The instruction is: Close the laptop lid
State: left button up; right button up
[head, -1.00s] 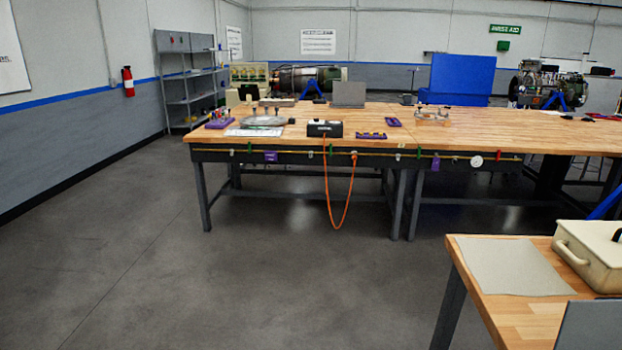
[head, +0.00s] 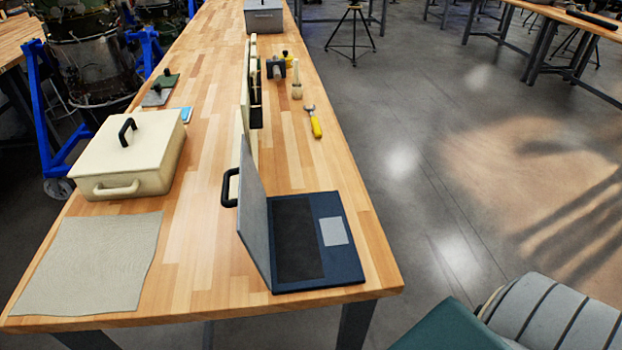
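An open laptop stands at the near end of a long wooden table. Its grey lid (head: 256,215) is raised roughly upright on the left side. Its dark blue base (head: 325,240) lies flat on the table to the right, with a black keyboard area and a light touchpad. Neither of my grippers shows in the head view.
The wooden table (head: 200,245) also holds a cream box (head: 130,155) with black handle, a grey cloth (head: 90,262), a yellow-handled wrench (head: 314,122) and an upright cream rack (head: 247,95) behind the lid. Open floor (head: 470,190) lies right; a grey ribbed object (head: 560,320) is lower right.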

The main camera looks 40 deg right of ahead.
aim_at(251, 223)
jog(key=i+j+z, duration=0.25)
jog(key=z, duration=0.2)
jog(key=i+j+z, duration=0.15)
jog(key=j+z, duration=0.35)
jog(key=i+j+z, duration=0.15)
jog(key=j+z, duration=0.6)
jog(key=z, duration=0.2)
jog(key=k+l+z, duration=0.15)
jog(key=k+l, duration=0.35)
jog(key=k, duration=0.1)
